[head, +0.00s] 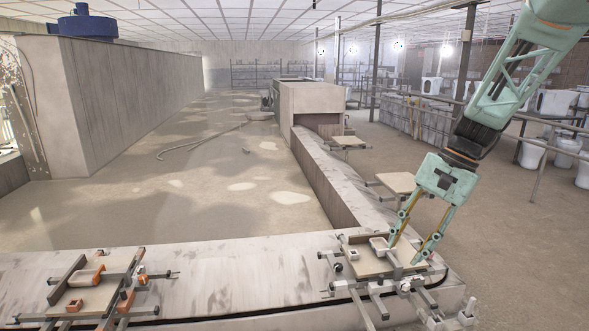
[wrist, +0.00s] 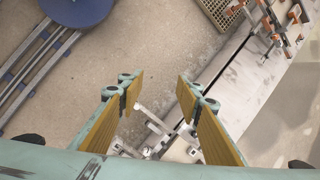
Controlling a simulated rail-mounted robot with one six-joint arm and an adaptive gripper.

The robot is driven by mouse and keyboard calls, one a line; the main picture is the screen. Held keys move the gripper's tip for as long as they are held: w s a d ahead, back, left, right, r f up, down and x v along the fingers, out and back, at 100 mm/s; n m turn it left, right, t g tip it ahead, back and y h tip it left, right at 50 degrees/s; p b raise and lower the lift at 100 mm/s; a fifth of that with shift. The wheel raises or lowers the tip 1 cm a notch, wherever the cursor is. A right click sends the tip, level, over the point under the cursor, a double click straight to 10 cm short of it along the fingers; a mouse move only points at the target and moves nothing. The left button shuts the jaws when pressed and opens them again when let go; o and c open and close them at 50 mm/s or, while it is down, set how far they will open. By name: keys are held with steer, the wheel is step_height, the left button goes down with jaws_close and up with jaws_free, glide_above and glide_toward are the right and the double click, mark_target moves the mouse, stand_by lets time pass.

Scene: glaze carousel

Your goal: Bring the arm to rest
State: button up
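My arm reaches down from the upper right in the head view. My gripper (head: 403,253) points down over a carrier board (head: 363,263) at the near right corner of the conveyor track. Its two fingers are spread apart. In the wrist view my gripper (wrist: 159,84) shows yellow-lined fingers wide apart with nothing held between them. Metal clamp parts (wrist: 160,135) show below and between the fingers. I cannot tell whether the fingertips touch the carrier.
Another carrier (head: 92,298) with orange and grey pieces stands at the left on the track wall (head: 230,275). More flat carriers (head: 397,183) line the right side of the track toward a box-shaped tunnel (head: 310,100). A blue disc (wrist: 75,10) lies on the floor. Floor beyond the track is mostly open.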

steer(key=s+a+r+n+h, duration=0.1)
steer(key=s+a+r+n, duration=0.25)
steer(key=s+r, duration=0.55)
steer(key=s+a+r+n+t+h, duration=0.1)
steer(key=s+a+n+t, duration=0.1)
steer(key=s, duration=1.2)
steer(key=s+a+r+n+t+h, duration=0.2)
steer(key=s+n, duration=0.1)
steer(key=s, duration=1.2)
steer(key=shift+r, duration=0.1)
steer(key=shift+w, duration=0.15)
stand_by(0.5)
